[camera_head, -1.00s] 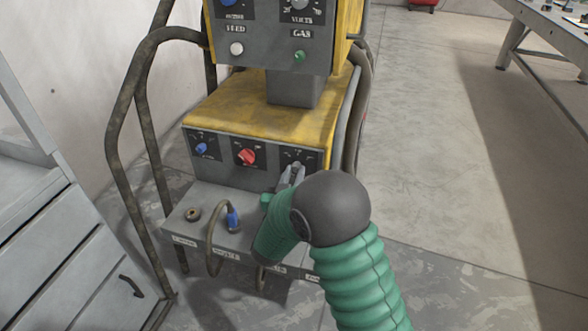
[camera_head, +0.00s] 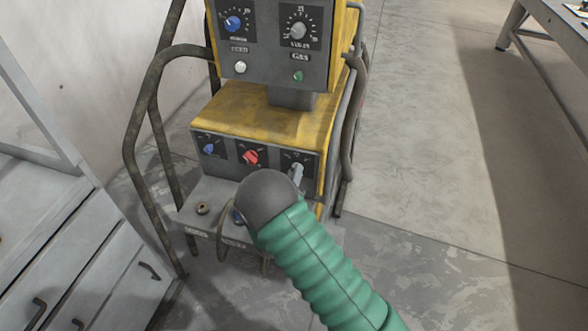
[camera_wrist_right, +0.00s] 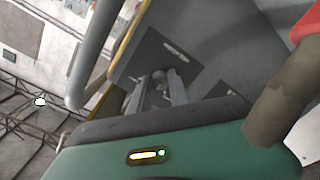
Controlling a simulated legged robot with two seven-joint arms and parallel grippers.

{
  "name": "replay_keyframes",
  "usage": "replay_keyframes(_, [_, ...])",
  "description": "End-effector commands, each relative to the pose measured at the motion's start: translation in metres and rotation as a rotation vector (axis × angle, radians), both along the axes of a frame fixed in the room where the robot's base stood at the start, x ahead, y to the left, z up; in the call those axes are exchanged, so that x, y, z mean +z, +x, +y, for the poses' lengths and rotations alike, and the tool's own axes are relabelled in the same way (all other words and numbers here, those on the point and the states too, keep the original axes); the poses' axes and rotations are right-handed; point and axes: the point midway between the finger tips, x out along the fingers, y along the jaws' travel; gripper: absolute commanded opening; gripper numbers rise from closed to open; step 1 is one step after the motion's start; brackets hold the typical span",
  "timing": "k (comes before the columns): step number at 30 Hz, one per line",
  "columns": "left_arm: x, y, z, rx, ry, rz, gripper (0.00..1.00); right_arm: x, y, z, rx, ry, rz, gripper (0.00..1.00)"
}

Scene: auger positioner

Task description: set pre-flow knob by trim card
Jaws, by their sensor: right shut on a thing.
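The yellow and grey welding machine has a row of three knobs on its lower panel: a blue knob (camera_head: 208,148), a red knob (camera_head: 251,157) and one at the right end. My right gripper (camera_head: 296,171) is at the right-end knob, its fingers hiding most of that knob. In the right wrist view, the gripper (camera_wrist_right: 162,88) is shut on the small grey round knob (camera_wrist_right: 158,75) against the dark panel. The lower panel's lettering is too small to read. I cannot make out a trim card. My left gripper is not in view.
The upper panel carries a blue knob (camera_head: 233,23), a volts knob (camera_head: 297,30), a white button (camera_head: 240,67) and a green button (camera_head: 298,76). Bent tube rails (camera_head: 135,130) flank the machine. A drawer cabinet (camera_head: 100,265) stands left, a workbench (camera_head: 555,30) at upper right.

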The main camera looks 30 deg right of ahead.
Motion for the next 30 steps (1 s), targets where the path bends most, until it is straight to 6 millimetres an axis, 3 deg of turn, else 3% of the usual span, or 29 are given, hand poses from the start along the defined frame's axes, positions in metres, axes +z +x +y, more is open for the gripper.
replay_keyframes(17, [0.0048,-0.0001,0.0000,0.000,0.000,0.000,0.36,-0.0026,0.0015,0.0040,0.010,-0.017,0.029,0.00])
replay_keyframes(18, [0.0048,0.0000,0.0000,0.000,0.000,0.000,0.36,-0.0027,0.0016,0.0041,0.010,-0.017,0.029,0.28])
replay_keyframes(21, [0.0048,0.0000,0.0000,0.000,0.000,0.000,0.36,-0.0022,0.0013,0.0034,0.008,-0.017,0.028,0.41])
replay_keyframes(30, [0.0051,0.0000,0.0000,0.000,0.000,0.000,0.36,-0.0006,0.0004,0.0017,0.003,-0.019,0.026,0.44])
